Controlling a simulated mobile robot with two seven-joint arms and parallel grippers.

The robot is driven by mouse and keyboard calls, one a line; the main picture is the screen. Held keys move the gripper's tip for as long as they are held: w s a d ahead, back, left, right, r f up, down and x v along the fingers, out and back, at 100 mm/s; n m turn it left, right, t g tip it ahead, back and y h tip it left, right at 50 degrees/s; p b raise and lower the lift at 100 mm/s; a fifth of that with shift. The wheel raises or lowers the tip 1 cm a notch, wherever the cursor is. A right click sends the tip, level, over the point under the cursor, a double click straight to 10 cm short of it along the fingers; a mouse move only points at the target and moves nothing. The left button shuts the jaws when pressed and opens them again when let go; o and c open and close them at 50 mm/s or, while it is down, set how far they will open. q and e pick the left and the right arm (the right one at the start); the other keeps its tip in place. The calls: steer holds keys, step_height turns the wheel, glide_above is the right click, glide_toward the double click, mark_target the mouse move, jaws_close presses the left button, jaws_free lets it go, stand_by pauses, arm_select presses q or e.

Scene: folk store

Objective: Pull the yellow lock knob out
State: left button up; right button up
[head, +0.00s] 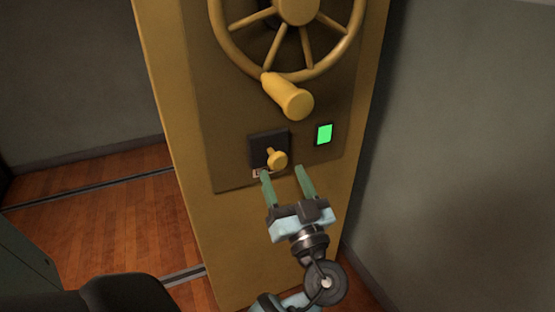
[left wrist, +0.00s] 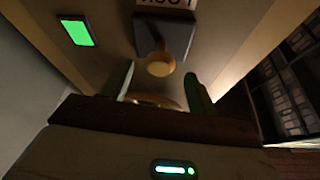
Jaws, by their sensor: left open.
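The yellow lock knob (head: 277,160) sticks out from a dark square plate (head: 262,143) on the yellow panel, below the wheel's handle. In the left wrist view the knob (left wrist: 161,64) shows just beyond and between the two fingertips, in front of its dark plate (left wrist: 165,35). My left gripper (head: 285,173) is open and empty, its green fingers pointing up at the panel just below the knob. In the left wrist view its fingers (left wrist: 160,78) stand apart on either side of the knob's line. I see no contact. My right gripper is not in view.
A large yellow spoked wheel (head: 252,44) with a thick handle (head: 288,98) is above the knob. A lit green indicator (head: 324,134) is to the knob's right. A grey wall (head: 460,160) stands right of the yellow cabinet (head: 236,240). Wooden floor (head: 110,220) lies open at left.

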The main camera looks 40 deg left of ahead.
mark_target(280, 165)
arm_select(q)
steer(key=x, duration=0.3)
steer(key=shift+w+a+r, duration=0.2)
steer(key=shift+a, duration=0.05)
steer(key=shift+w+a+r, duration=0.15)
steer(key=shift+w+a, duration=0.05)
steer(key=shift+a, duration=0.25)
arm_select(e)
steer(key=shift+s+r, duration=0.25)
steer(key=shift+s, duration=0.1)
